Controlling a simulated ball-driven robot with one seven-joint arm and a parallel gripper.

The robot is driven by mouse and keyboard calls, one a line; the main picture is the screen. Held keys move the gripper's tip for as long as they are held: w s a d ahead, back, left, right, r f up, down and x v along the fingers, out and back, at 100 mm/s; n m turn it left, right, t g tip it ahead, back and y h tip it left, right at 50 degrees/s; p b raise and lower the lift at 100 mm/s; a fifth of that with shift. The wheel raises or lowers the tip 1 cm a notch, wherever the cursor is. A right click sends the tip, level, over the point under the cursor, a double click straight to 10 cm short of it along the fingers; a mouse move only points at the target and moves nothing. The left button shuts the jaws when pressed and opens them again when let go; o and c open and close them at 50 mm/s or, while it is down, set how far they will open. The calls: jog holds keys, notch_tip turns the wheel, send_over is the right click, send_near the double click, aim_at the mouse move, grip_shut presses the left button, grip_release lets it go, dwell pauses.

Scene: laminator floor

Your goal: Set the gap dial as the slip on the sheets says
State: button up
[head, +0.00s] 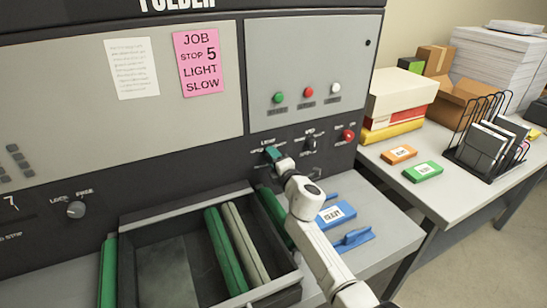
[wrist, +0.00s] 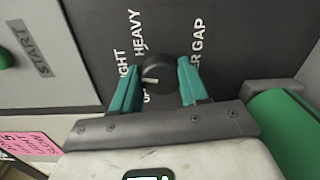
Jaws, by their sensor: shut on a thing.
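The pink slip (head: 199,62) on the machine's front reads "JOB STOP 5 LIGHT SLOW". A white sheet (head: 131,68) with small unreadable print hangs left of it. The gap dial (wrist: 157,73) is a round black knob with a white pointer line, beside labels "HEAVY", one ending in "GHT", and one ending in "ER GAP". The line lies toward the "GHT" label, but its exact setting is hard to tell. My gripper (wrist: 157,82), with teal fingers, is shut on the dial. In the head view my gripper (head: 273,154) hides the dial.
Another black knob (head: 311,143) and a red button (head: 348,135) sit right of my gripper. A tray (head: 128,250) with green and pale rollers lies below. A blue labelled block (head: 336,215) rests on the ledge. The side table holds boxes and a wire rack (head: 480,135).

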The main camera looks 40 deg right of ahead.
jog(key=m, duration=0.9)
jog(key=shift+s+d+f+y, duration=0.1)
jog(key=shift+f+y, duration=0.05)
jog(key=shift+y, duration=0.15)
dwell(0.5)
jog(key=o, duration=1.1)
jog(key=shift+c, duration=0.2)
jog(key=v, duration=1)
jog(key=shift+s, duration=0.35)
